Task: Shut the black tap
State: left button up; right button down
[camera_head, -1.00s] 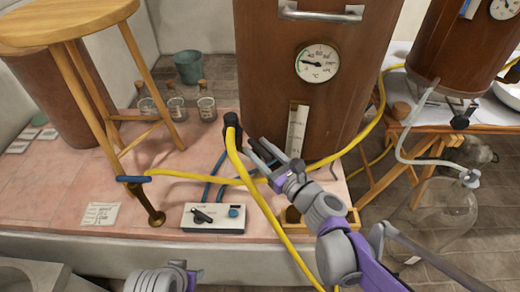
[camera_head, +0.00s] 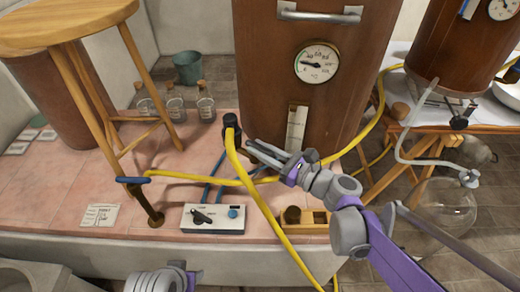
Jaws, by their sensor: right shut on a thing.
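The black tap (camera_head: 231,121) sits at the front left of the large brown drum (camera_head: 285,75), with a yellow hose (camera_head: 239,165) running down from it. My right gripper (camera_head: 253,149) reaches in from the right, just right of the hose and below the tap's top. Its fingers are close together, shut on a dark part of the tap that they largely hide. How far the tap is turned cannot be made out. My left gripper (camera_head: 165,279) is at the bottom edge; its fingertips are not clear.
A wooden stool (camera_head: 70,30) stands at the left. A white control box (camera_head: 213,218) and a brass piece with a blue handle (camera_head: 148,203) sit on the tiled ledge in front. Glass bottles (camera_head: 175,103) stand behind. A glass flask (camera_head: 447,205) is at the right.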

jog(key=shift+g, duration=0.3)
jog(key=c, duration=0.8)
grip_release()
jog(key=shift+o, duration=0.2)
